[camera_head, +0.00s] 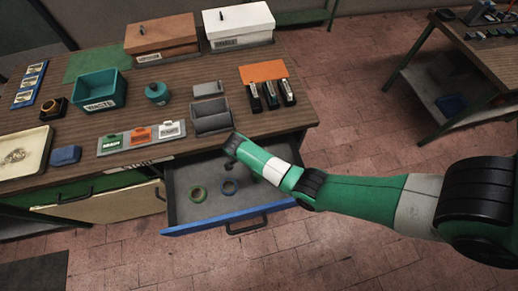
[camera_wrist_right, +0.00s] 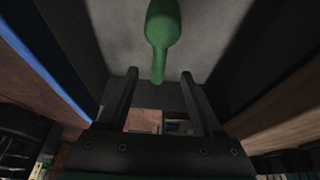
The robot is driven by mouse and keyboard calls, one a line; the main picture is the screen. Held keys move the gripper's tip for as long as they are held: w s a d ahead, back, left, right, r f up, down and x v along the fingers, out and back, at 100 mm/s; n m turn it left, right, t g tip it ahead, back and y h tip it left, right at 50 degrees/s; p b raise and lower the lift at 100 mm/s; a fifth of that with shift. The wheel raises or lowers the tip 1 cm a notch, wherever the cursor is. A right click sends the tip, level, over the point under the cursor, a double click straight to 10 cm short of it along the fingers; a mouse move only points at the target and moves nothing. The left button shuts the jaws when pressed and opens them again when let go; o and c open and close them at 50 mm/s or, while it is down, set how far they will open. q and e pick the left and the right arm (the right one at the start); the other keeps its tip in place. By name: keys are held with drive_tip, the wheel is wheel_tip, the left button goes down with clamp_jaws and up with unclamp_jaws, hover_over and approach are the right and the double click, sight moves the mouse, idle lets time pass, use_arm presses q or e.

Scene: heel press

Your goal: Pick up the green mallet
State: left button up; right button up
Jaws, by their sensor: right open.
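The green mallet (camera_wrist_right: 163,25) lies on the grey drawer floor in the right wrist view. Its wider part runs off the top edge and its narrower end points down toward my right gripper. My right gripper (camera_wrist_right: 159,78) is open, its two dark fingers on either side of that narrow end's line, with nothing seen gripped. In the head view my right arm reaches over the open drawer (camera_head: 182,228), and the mallet is hidden there, as are the fingertips. My left gripper is in neither view.
The workbench (camera_head: 200,130) above holds a teal waste bin (camera_head: 97,90), grey trays (camera_head: 211,117) and boxes. The drawer walls stand close around the gripper.

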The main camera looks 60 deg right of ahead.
drive_tip(key=b+x, duration=0.1)
drive_tip(key=x, duration=0.4)
drive_tip(key=shift+s+f+b, duration=0.1)
drive_tip(key=shift+b, duration=0.25)
drive_tip(key=b+x, duration=0.3)
drive_tip(key=x, duration=0.2)
drive_tip(key=shift+f, duration=0.15)
clamp_jaws()
